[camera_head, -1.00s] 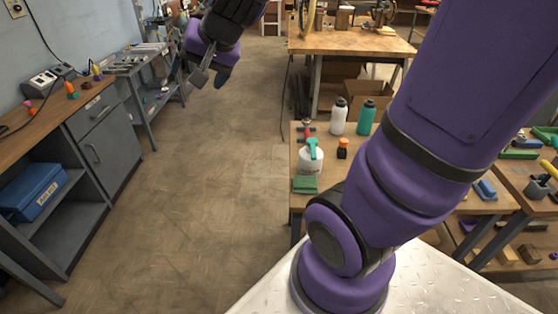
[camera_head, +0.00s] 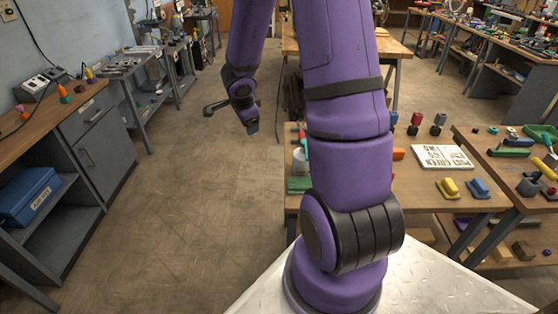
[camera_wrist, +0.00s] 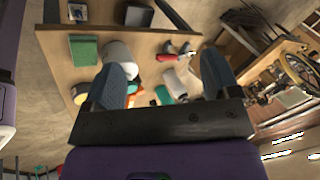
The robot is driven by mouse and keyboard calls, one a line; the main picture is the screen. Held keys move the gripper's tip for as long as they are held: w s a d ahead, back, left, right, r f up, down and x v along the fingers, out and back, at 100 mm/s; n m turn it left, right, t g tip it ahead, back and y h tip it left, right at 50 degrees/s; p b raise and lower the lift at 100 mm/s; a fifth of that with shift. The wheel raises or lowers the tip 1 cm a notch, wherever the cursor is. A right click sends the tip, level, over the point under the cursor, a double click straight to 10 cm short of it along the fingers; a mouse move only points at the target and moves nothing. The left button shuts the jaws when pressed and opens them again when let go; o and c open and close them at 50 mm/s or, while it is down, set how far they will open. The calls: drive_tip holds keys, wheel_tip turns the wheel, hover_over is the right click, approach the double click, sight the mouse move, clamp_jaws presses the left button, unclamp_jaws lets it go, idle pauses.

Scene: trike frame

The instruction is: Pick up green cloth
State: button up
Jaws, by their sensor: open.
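The green cloth (camera_head: 299,184) is a small folded green block at the near left corner of the wooden table, partly beside my purple arm in the head view. In the wrist view the green cloth (camera_wrist: 84,50) lies flat on the tabletop at upper left, outside and to the left of my fingers. My gripper (camera_head: 232,117) hangs over the floor, left of the table in the head view, apart from the cloth. In the wrist view my gripper (camera_wrist: 163,75) has its two fingers spread wide with nothing held between them.
A white round container (camera_wrist: 119,58) stands close to the cloth, with a white bottle (camera_wrist: 174,84) and red-handled tool (camera_wrist: 167,57) farther along. A sign (camera_head: 442,157) and several blocks lie on the table's right part. The floor (camera_head: 215,200) left of the table is clear.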

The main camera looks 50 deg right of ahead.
drive_tip(key=s+d+f+m+g, duration=0.3)
drive_tip(key=s+f+g, duration=0.15)
drive_tip(key=f, duration=0.35)
drive_tip(key=m+g+y, duration=0.1)
drive_tip(key=m+g, duration=0.2)
approach(291, 182)
drive_tip(key=r, duration=0.1)
drive_tip(key=shift+s+a, duration=0.1)
drive_tip(key=shift+t, duration=0.25)
drive_tip(key=x, duration=1)
drive_tip(key=shift+s+f, duration=0.1)
drive_tip(key=shift+f, duration=0.3)
drive_tip(key=c, duration=0.7)
